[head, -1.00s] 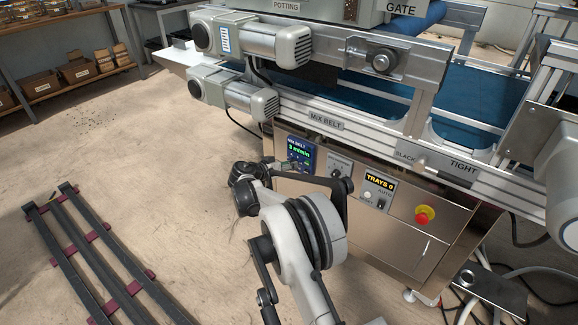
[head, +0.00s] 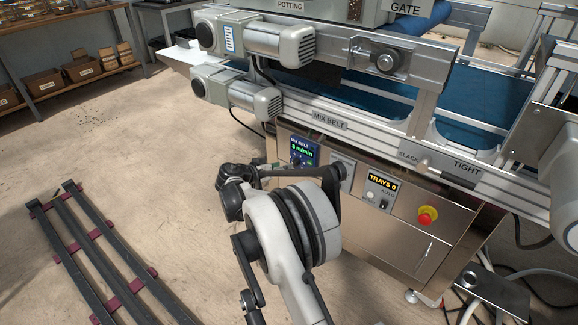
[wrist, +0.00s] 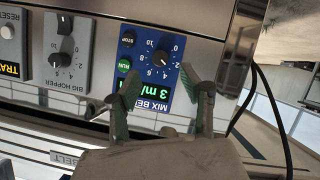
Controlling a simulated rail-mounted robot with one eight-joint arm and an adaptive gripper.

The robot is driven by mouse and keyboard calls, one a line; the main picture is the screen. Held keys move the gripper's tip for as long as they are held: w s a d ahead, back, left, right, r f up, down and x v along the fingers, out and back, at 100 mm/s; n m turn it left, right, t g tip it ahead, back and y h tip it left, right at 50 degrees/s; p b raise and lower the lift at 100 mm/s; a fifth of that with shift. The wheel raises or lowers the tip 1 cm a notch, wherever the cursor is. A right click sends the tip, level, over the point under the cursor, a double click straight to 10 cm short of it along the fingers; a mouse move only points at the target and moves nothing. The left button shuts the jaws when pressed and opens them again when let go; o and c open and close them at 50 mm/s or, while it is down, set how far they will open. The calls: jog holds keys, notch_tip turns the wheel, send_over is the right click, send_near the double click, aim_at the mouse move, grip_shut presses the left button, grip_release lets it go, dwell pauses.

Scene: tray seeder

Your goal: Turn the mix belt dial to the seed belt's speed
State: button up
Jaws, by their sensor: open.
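The blue mix belt panel (wrist: 129,40) is upside down in the wrist view. Its round black dial (wrist: 152,58) has a numbered scale around it, and its green display (wrist: 163,97) reads 3 m/, the rest hidden by a finger. In the head view the mix belt display (head: 303,150) reads 3 m/min. My gripper (wrist: 159,75) is open, its fingers on either side of the dial in the picture, with nothing between them. I cannot tell whether they touch the panel. The seed belt's speed is not seen in either view.
A big hopper dial (wrist: 59,60) sits beside the mix belt panel. A TRAYS 0 panel (head: 380,185) and a red stop button (head: 427,216) are further right on the cabinet. Black cables (wrist: 262,110) hang beside the cabinet. Floor rails (head: 110,255) lie at left.

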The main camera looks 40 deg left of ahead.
jog(key=v, duration=0.6)
dwell(0.5)
